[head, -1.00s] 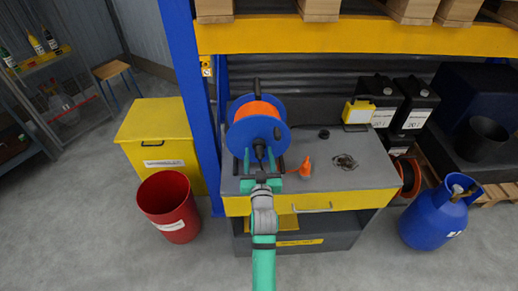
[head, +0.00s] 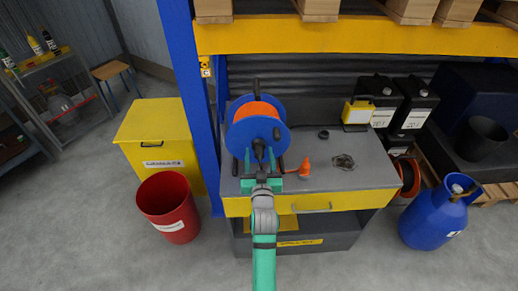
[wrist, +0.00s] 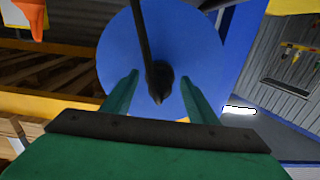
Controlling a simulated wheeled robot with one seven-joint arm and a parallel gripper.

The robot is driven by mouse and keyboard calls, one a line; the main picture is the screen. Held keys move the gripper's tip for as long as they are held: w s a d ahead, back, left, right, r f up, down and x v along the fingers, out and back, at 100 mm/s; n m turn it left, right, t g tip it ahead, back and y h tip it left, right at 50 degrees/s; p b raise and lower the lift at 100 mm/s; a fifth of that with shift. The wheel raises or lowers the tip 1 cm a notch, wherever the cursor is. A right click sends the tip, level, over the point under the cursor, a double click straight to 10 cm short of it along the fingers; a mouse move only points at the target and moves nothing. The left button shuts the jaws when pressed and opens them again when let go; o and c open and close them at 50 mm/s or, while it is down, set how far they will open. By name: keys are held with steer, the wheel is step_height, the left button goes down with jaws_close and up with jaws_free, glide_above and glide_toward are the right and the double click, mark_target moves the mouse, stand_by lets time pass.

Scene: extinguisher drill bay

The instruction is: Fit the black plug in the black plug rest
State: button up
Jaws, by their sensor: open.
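A blue reel (head: 275,136) wound with orange cable stands on the grey bench top, with a black hub piece (head: 259,148) on its near face. A small round black piece (head: 323,134) lies on the bench right of the reel. I cannot tell for certain which black piece is the plug and which is the plug rest. My gripper (head: 261,163) is open and empty, just in front of the reel. In the wrist view its fingers (wrist: 160,95) stand apart, with the blue disc (wrist: 118,50) and a long dark bar (wrist: 147,45) beyond them.
An orange piece (head: 304,167) and a dark coil (head: 343,162) lie right of my gripper on the bench (head: 375,172). A yellow box (head: 359,112) stands behind. A blue post (head: 204,110) rises close on the left, and a yellow shelf beam (head: 350,37) crosses above.

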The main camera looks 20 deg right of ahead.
mark_target(259, 157)
steer(key=shift+d, duration=0.1)
steer(key=shift+a, duration=0.35)
steer(key=shift+s, duration=0.1)
jaws_close()
steer(key=shift+s, duration=0.1)
steer(key=shift+v, duration=2.9)
steer(key=shift+r, duration=0.1)
